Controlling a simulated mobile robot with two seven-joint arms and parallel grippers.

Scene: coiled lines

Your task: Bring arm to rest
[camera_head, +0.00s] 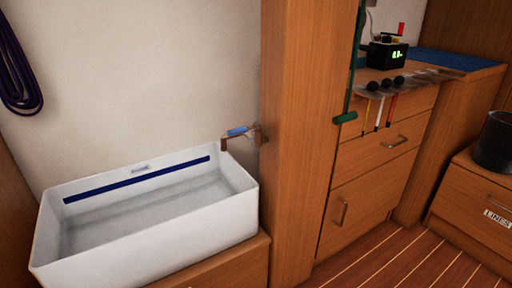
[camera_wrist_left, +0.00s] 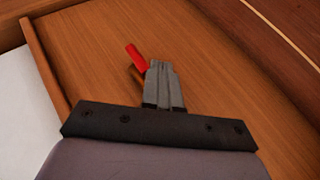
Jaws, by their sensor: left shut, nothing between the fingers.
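My left gripper (camera_wrist_left: 164,66) shows in the left wrist view, shut with nothing between its fingers. It points toward a wooden surface (camera_wrist_left: 110,50). A small red piece (camera_wrist_left: 136,57) and a brown, handle-like bar show just beside and behind the fingertips. I cannot tell whether the fingers touch them. Neither arm shows in the head view, and my right gripper is in no view.
A white basin (camera_head: 155,235) stands at left below a tap (camera_head: 238,132). A wooden post (camera_head: 305,140) separates it from a drawer cabinet (camera_head: 365,190). A dark coiled line (camera_head: 18,75) hangs at upper left. A black pot (camera_head: 494,143) sits on the right cabinet. Striped floor (camera_head: 420,262) is clear.

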